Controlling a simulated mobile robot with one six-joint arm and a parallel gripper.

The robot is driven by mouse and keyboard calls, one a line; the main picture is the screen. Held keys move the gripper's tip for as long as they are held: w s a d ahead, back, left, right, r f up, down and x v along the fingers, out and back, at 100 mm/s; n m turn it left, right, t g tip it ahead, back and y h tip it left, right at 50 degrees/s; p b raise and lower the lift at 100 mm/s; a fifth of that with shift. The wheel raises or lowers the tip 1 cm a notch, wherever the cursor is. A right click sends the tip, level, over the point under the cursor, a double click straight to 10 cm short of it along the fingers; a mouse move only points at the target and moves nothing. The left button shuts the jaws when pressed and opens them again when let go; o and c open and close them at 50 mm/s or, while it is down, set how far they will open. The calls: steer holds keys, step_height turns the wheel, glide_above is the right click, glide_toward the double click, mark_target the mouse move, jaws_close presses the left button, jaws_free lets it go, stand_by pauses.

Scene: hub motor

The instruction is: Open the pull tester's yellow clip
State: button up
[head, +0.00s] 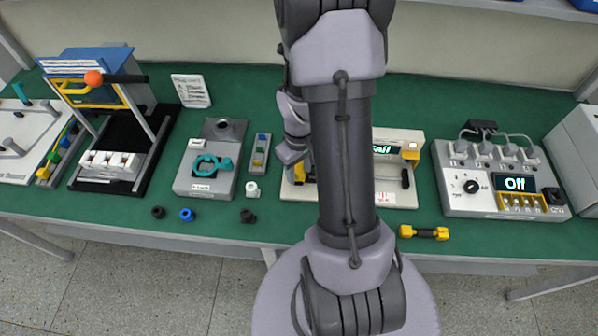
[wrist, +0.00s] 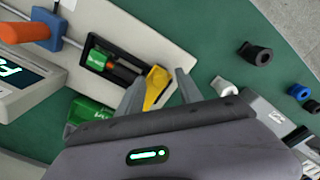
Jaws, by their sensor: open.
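The pull tester is a pale beige bench unit (head: 397,187), partly hidden behind my arm in the head view. Its lit display (wrist: 14,76) and orange handle (wrist: 24,32) show at the left in the wrist view. The yellow clip (wrist: 157,86) stands at the end of a dark slot (wrist: 124,68) holding a green block (wrist: 99,60). My gripper (wrist: 160,77) is open, with one finger on each side of the clip as seen from the wrist. I cannot tell whether the fingers touch it. In the head view the gripper's fingers are hidden by my arm.
Left of the tester stand a grey fixture with a teal part (head: 207,165), a small tray of coloured pieces (head: 259,153) and a lever press (head: 110,130). Small black and blue rings (head: 187,215) lie near the front edge. A yellow-ended tool (head: 424,233) and an "Off" unit (head: 490,185) are at right.

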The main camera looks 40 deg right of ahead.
steer(key=shift+f, duration=0.1)
jaws_close()
stand_by(1.4)
